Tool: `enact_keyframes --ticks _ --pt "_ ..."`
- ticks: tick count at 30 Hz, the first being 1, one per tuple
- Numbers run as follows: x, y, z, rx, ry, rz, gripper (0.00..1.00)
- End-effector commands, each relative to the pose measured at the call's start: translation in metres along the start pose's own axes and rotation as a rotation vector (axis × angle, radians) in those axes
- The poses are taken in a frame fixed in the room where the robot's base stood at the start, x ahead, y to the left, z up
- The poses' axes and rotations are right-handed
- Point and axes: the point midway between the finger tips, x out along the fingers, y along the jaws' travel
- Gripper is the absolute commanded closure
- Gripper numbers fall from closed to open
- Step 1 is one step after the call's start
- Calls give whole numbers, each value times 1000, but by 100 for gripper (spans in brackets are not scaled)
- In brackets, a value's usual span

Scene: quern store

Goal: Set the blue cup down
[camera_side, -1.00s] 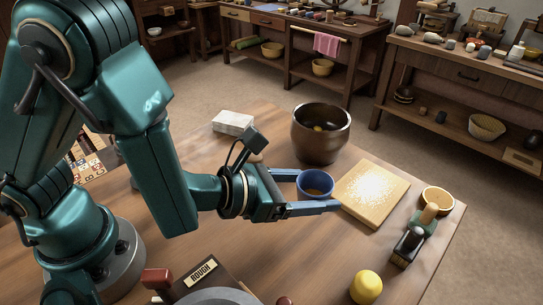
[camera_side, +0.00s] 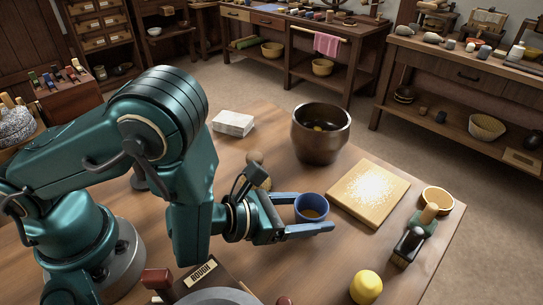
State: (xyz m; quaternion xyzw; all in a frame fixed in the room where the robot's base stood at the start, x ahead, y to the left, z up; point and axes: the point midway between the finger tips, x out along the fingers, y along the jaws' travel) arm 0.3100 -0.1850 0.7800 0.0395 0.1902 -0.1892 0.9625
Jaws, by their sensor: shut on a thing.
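The blue cup (camera_side: 311,208) is upright between the fingers of my gripper (camera_side: 310,213), which is shut on it. Some brown contents show inside the cup. The cup is low over the wooden table (camera_side: 370,240), just left of the yellow board. I cannot tell whether its base touches the table, because the near finger hides its lower part.
A board with pale powder (camera_side: 368,192) lies right of the cup. A dark brown pot (camera_side: 321,134) stands behind it. White blocks (camera_side: 233,123) lie at the back.

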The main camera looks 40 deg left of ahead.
Motion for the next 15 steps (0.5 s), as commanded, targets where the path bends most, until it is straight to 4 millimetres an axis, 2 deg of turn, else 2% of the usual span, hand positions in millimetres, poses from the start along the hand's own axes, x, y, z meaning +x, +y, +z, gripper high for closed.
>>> enact_keyframes --ticks 15 --pt "3 0 -7 1 0 0 86"
